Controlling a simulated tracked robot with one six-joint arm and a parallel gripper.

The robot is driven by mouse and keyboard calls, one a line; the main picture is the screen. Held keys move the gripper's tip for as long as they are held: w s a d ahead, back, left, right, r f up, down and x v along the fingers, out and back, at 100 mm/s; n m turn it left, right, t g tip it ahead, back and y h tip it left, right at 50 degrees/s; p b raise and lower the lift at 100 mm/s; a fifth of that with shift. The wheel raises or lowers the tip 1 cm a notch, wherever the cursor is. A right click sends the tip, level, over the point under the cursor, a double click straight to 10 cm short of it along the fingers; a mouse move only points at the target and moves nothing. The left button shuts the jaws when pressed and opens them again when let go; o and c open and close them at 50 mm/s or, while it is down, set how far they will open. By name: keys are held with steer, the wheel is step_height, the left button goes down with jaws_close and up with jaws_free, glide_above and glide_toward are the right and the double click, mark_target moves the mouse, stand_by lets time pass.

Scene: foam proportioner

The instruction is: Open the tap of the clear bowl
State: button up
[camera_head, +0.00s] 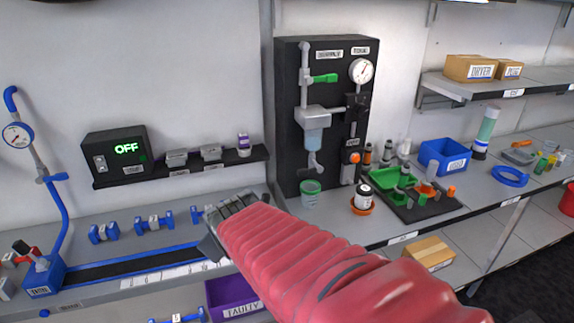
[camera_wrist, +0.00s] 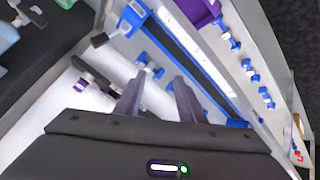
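The clear bowl (camera_head: 313,141) is a pale blue see-through cup under a grey head on the black wall panel (camera_head: 288,95). Its grey tap (camera_head: 312,166) hangs below it, over a clear cup with a green rim (camera_head: 310,192) on the bench. In the wrist view, a pale blue part at the left edge, apparently the bowl (camera_wrist: 6,38), and a grey part, apparently the tap (camera_wrist: 28,12), show partly cut off. My gripper (camera_head: 226,211) is left of and below the tap, apart from it. Its two fingers (camera_wrist: 157,92) stand apart with nothing held between them.
A small shelf (camera_head: 185,165) with grey blocks and a purple-labelled bottle juts out left of the panel. Blue fittings (camera_head: 153,222) lie on the bench at left.

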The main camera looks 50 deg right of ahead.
steer(key=w+d+f+n+h, duration=0.1)
steer(key=d+f+h, duration=0.1)
steer(key=d, duration=0.8)
steer(key=n+t+h, duration=0.3)
steer(key=n+t, duration=0.4)
steer(key=n, duration=0.2)
glide_toward(310, 171)
steer(key=w+a, duration=0.1)
steer(key=shift+w+a+f, duration=0.25)
steer(key=shift+f, duration=0.15)
steer(key=shift+w, duration=0.15)
steer(key=x, duration=1.3)
steer(key=shift+w+d+r, duration=0.2)
steer(key=shift+r, duration=0.05)
steer(key=shift+c, duration=0.2)
jaws_close()
steer(key=shift+f, duration=0.1)
